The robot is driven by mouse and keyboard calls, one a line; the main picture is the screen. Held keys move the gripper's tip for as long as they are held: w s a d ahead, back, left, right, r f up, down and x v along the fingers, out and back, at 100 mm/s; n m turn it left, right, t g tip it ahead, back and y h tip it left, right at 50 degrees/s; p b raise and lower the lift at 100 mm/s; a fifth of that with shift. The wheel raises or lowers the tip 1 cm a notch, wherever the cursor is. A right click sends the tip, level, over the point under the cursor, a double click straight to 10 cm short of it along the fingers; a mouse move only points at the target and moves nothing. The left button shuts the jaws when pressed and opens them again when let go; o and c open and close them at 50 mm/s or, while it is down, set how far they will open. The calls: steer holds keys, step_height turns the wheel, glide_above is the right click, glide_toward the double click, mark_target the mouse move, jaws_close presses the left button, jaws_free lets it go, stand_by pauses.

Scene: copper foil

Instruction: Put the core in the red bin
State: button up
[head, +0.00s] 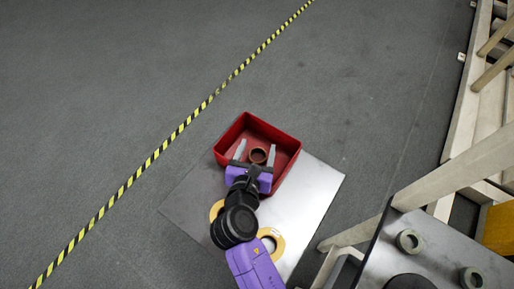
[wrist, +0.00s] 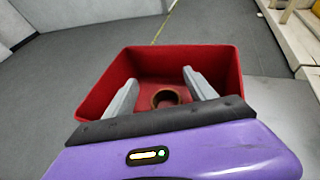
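The red bin (head: 286,142) stands at the far end of a metal sheet, and its walls also show in the wrist view (wrist: 233,68). A brown ring-shaped core (head: 258,155) lies inside the bin; in the wrist view the core (wrist: 165,98) appears to rest on the bin floor. My gripper (head: 256,148) is over the bin, its two grey fingers spread wide. In the wrist view my gripper (wrist: 160,78) is open, with the core seen between the fingers and nothing held.
The metal sheet (head: 315,185) carries two tan rings, one (head: 279,248) right of my arm and one (head: 214,207) partly behind it. A dark-topped table (head: 440,250) with grey-green rings stands at lower right, near wooden framing (head: 470,160). Floor beyond the bin is clear.

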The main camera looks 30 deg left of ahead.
steer(key=shift+f, duration=0.1)
steer(key=shift+r, duration=0.3)
steer(key=v, duration=1.2)
steer(key=shift+r, duration=0.4)
